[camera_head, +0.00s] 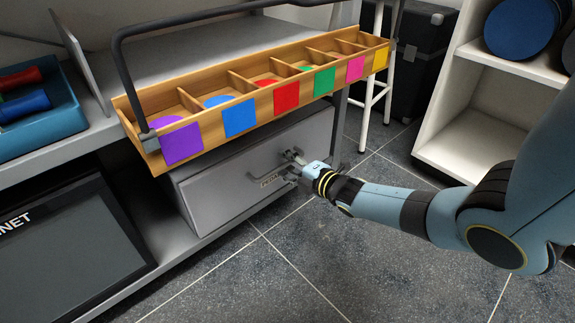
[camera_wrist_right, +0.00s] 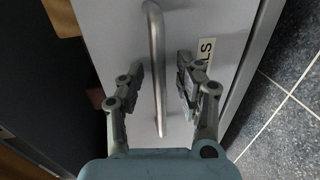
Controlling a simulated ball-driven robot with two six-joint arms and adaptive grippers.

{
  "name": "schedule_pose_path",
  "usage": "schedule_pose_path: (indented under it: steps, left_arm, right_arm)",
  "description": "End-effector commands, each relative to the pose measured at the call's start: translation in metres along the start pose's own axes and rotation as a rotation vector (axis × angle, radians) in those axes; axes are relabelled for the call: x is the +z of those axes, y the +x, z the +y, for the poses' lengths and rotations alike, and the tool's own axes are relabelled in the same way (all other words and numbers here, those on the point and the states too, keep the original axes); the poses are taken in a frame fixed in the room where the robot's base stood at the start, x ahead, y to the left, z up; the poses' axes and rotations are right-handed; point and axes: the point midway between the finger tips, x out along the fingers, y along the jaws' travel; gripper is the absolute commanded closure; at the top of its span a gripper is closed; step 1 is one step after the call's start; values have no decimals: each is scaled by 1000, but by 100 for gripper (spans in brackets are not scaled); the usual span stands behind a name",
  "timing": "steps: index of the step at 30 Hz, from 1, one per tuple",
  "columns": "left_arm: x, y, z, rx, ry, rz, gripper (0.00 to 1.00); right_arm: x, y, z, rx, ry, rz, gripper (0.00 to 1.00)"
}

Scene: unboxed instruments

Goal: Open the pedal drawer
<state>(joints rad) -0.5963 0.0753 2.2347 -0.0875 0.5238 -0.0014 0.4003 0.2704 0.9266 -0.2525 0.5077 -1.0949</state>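The pedal drawer (camera_head: 222,187) is a grey box front under the bench, with a bar handle (camera_head: 264,165) and a small label (camera_head: 270,180). In the right wrist view the metal handle (camera_wrist_right: 156,60) runs between the two fingers of my right gripper (camera_wrist_right: 160,85). The fingers are apart, one on each side of the handle, with gaps to it. In the head view my right gripper (camera_head: 292,166) is at the right part of the drawer front. How far the drawer is pulled out is hard to tell. My left gripper is not in view.
A wooden tray (camera_head: 205,105) with coloured squares and a dark carrying handle sits on the bench above the drawer. A blue bin (camera_head: 40,140) stands at left. A white shelf (camera_head: 465,140) is at right. The tiled floor (camera_head: 300,260) in front is clear.

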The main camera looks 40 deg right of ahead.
Motion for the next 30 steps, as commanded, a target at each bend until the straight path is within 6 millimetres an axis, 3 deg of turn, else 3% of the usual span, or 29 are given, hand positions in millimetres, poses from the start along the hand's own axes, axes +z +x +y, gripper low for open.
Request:
schedule_pose_path:
  steps: [10, 18, 30]
  left_arm:
    - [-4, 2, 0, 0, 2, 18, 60]
    - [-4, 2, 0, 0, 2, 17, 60]
    - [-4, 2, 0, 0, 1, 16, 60]
  right_arm:
    - [0, 2, 0, 0, 0, 0, 65]
    - [0, 2, 0, 0, 0, 0, 100]
    - [0, 1, 0, 0, 0, 0, 100]
